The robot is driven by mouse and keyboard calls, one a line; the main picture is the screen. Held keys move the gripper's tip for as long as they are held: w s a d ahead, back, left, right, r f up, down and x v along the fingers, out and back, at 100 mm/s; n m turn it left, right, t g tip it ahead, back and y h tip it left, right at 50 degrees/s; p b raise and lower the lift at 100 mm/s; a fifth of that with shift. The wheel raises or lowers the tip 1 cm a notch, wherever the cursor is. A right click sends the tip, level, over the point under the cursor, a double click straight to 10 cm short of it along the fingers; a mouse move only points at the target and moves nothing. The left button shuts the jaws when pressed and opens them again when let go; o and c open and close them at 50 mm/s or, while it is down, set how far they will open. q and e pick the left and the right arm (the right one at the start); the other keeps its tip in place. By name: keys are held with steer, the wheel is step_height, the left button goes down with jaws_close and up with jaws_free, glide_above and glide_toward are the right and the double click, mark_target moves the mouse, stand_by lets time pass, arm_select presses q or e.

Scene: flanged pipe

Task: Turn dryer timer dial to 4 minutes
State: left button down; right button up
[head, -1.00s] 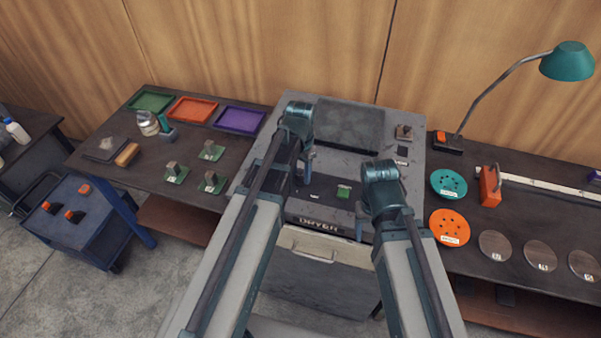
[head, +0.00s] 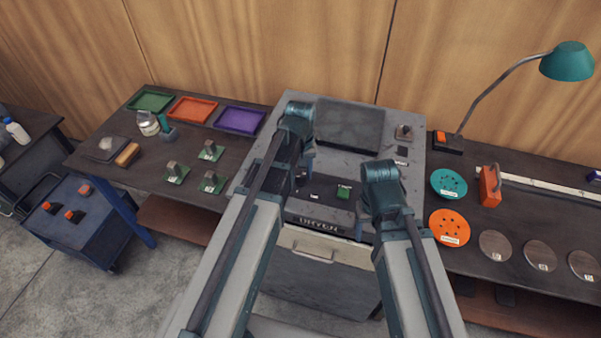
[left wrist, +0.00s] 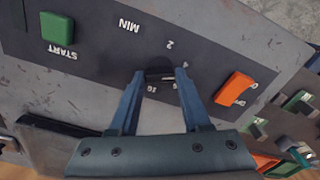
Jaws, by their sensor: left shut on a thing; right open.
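The dryer (head: 270,140) is a grey machine with a dark control panel, marked DRYER on its front edge. Its green START button (head: 344,191) also shows in the left wrist view (left wrist: 57,27). The dark timer dial (left wrist: 160,75) is between my left gripper's fingertips (left wrist: 160,77), with printed numbers around it, including 2 and 10, and MIN nearby. My left gripper (head: 302,176) is shut on the dial; the fingers hide part of it, and I cannot read its pointer clearly. My right gripper (head: 362,226) is open and empty over the panel's right front.
An orange rocker switch (left wrist: 236,88) sits beside the dial on the panel. Side tables hold coloured trays (head: 193,109), small metal blocks, discs (head: 449,228) and a teal lamp (head: 567,61). A drawer handle (head: 313,255) is below the panel.

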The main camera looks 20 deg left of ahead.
mark_target(300, 176)
arm_select(q)
steer(key=shift+n, duration=0.4)
steer(key=shift+c, duration=1.8)
jaws_free()
step_height(300, 176, up, 14)
steer(key=p, duration=1.3)
steer(key=shift+p, duration=0.4)
steer(key=shift+f, duration=0.2)
